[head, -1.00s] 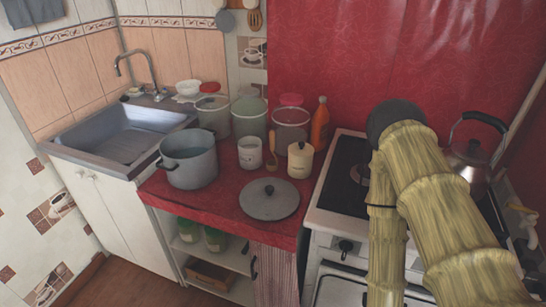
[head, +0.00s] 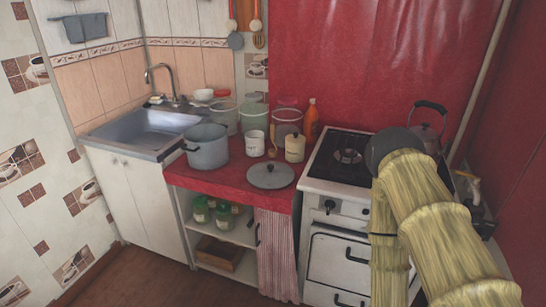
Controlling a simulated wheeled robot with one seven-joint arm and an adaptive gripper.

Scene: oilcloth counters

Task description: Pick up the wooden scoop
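A small wooden piece, likely the wooden scoop (head: 273,135), stands upright on the red counter (head: 221,176). It is between a white mug (head: 256,144) and a cream lidded canister (head: 295,147). It is small in view, and I cannot make out its lower end clearly. My own arm fills the right side of the head view, in front of the stove. My gripper is not in view.
A grey pot (head: 207,149) and a flat lid (head: 270,176) lie on the counter. Tubs and an orange bottle (head: 311,121) stand behind. The stove (head: 342,187) is to the right, the sink (head: 147,128) to the left. Brown floor in front is clear.

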